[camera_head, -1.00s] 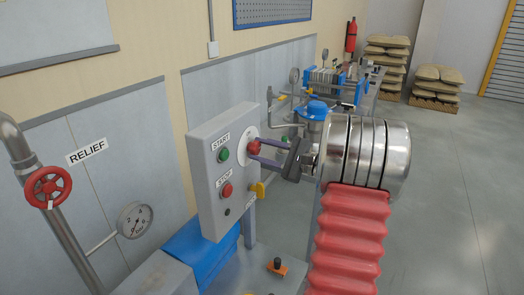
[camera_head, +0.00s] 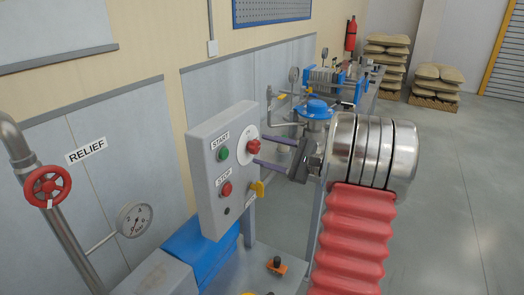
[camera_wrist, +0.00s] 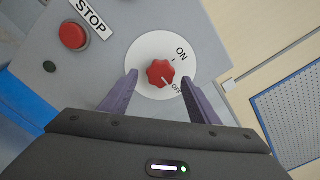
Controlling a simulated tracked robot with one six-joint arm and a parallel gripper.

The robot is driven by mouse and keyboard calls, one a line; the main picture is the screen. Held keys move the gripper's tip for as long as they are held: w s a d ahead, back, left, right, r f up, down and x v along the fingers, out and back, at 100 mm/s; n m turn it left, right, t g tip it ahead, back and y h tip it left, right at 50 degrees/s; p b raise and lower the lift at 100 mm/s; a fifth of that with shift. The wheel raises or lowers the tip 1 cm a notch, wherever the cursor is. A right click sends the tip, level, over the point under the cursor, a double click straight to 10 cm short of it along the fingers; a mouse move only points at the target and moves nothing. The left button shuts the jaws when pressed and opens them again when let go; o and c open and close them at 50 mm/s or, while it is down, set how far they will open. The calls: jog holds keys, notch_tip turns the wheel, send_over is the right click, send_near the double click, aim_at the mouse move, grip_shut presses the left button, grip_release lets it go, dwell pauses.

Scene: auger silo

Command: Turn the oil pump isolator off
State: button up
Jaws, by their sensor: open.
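The grey control box (camera_head: 207,190) carries a red lobed knob (camera_head: 253,146) on a white round plate on its right part. In the wrist view the knob (camera_wrist: 160,73) has ON printed above right and OFF below right. I cannot tell for sure which mark the knob points to. My gripper (camera_head: 257,148) is open, its purple fingers pointing at the plate. In the wrist view the tips of my gripper (camera_wrist: 160,77) flank the knob left and right with gaps on both sides. They look apart from the knob, and nothing is held.
A red RELIEF handwheel (camera_head: 48,187) and a gauge (camera_head: 134,219) stand left. Blue-topped machinery (camera_head: 316,108) is behind my gripper.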

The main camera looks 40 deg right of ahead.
jog(key=v, duration=1.1)
jog(key=shift+s, duration=0.3)
jog(key=s+a+f+g, duration=0.2)
jog(key=a+f+g, duration=0.2)
jog(key=f, duration=0.5)
jog(key=s+a+f+n+g, duration=0.2)
jog(key=a+n+g, duration=0.2)
jog(key=a, duration=0.3)
jog(key=s+a+f+n+g, duration=0.2)
jog(key=a+n+g, duration=0.15)
jog(key=a, duration=0.35)
jog(key=s+a+r+n+h, duration=0.1)
jog(key=a+r+n+h, duration=0.1)
jog(key=a+n, duration=0.3)
jog(key=s+a+r+n+h, duration=0.2)
jog(key=a+r+n, duration=0.2)
jog(key=a, duration=0.7)
jog(key=s+a+r+n+h, duration=0.2)
jog(key=a+r+n, duration=0.1)
jog(key=a+n, duration=0.3)
jog(key=shift+a+r+n, duration=0.35)
jog(key=shift+a+r, duration=0.05)
jog(key=shift+a, duration=0.55)
